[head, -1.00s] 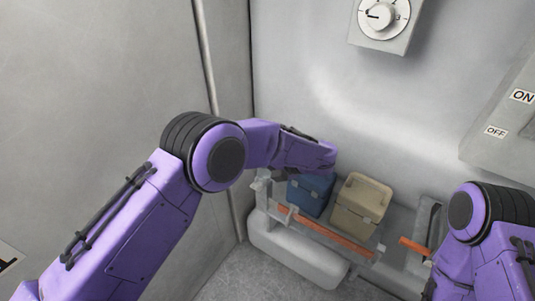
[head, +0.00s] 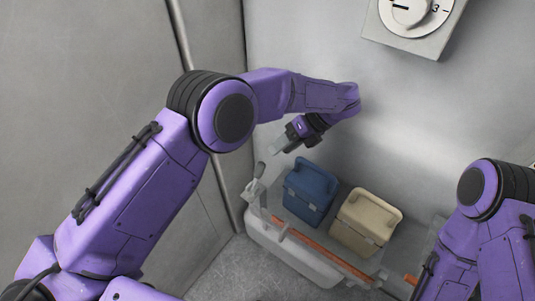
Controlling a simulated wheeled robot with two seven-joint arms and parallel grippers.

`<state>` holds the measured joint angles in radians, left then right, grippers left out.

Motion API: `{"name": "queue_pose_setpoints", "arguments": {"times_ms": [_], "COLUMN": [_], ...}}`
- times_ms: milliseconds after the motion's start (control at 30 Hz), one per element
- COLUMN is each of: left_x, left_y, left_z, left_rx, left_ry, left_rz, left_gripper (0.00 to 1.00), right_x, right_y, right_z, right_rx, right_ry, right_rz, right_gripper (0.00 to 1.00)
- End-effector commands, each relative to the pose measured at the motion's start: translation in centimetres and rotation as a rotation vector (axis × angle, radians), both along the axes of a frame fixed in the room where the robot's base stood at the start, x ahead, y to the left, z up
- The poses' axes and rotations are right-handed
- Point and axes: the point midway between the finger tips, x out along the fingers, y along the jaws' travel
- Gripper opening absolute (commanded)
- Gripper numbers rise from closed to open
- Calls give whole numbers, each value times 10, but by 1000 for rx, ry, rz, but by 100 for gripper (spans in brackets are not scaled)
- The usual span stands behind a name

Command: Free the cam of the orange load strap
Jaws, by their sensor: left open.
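The orange load strap (head: 333,259) runs along the front of a low shelf, below a blue case and a beige case. At its left end stands a grey post with a small lever-like fitting (head: 257,180); I cannot tell for certain that this is the cam. My left gripper (head: 275,148) is open and empty, pointing down and left, just above and to the right of that fitting and apart from it. My right arm comes in at the lower right; its gripper is out of view.
The blue case (head: 310,191) and the beige case (head: 366,222) sit side by side on the shelf. A grey box with a dial (head: 415,24) is on the back wall. A wall with a vertical pipe (head: 205,110) is close on the left.

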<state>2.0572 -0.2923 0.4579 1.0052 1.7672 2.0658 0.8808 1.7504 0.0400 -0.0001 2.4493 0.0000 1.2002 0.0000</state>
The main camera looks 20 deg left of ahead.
Motion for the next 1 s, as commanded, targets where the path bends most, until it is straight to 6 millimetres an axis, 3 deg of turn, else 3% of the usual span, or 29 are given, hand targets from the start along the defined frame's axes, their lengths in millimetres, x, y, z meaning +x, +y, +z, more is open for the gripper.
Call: {"name": "queue_pose_setpoints", "arguments": {"times_ms": [500, 833, 867, 1000], "left_x": [-20, -22, -22, -22], "left_y": [47, 54, 54, 54], "left_z": [-70, -79, -79, -78], "left_rx": [1, 0, 0, 0], "left_ry": [3, 1, 1, 1], "left_rz": [-21, -19, -19, -18], "left_gripper": [55, 55, 51, 6], "right_x": [0, 0, 0, 0], "right_y": [0, 0, 0, 0], "right_z": [32, 32, 32, 32], "right_rx": [1, 0, 1, 1], "right_ry": [1, 1, 1, 1], "right_rz": [0, 0, 0, 0], "right_gripper": [43, 43, 43, 43]}}
